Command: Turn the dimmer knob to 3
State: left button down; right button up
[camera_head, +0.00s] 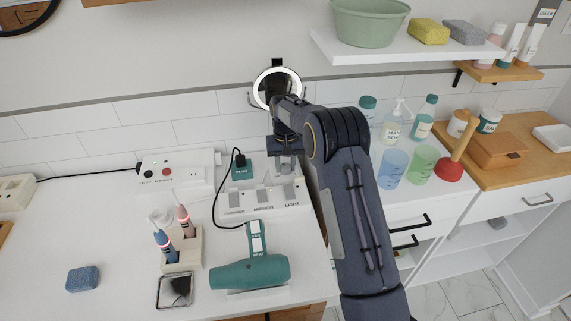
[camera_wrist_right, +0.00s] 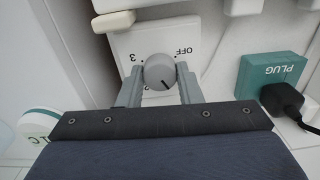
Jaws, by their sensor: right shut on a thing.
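The dimmer knob (camera_wrist_right: 159,71) is a round grey knob on a white plate (camera_wrist_right: 125,43) in the right wrist view. Its dark pointer line points down and slightly right in that view. The printed "3" is to its left and "OFF" to its upper right, both upside down. My right gripper (camera_wrist_right: 160,76) is shut on the knob, one finger on each side. In the head view my right gripper (camera_head: 285,155) reaches the white control panel (camera_head: 262,197); the arm and gripper largely hide the knob there. My left gripper is not in view.
A teal plug (camera_head: 241,166) with a black cord is left of the gripper. A teal hair dryer (camera_head: 250,271) lies in front, with a toothbrush holder (camera_head: 181,250) to its left. Bottles and cups (camera_head: 394,166) stand right of my arm. A round mirror (camera_head: 274,88) is behind.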

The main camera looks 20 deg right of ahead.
jog(key=m, duration=0.4)
jog(key=shift+r+m, duration=0.1)
jog(key=shift+m, duration=0.3)
jog(key=m, duration=0.3)
jog(key=shift+m, duration=0.3)
jog(key=m, duration=0.3)
jog(key=shift+m+p, duration=0.3)
jog(key=m, duration=0.3)
jog(key=shift+w+m, duration=0.1)
jog(key=shift+m, duration=0.2)
jog(key=m+p, duration=0.1)
jog(key=m, duration=0.5)
jog(key=m+p, duration=0.1)
jog(key=m, duration=0.5)
jog(key=shift+m, duration=0.3)
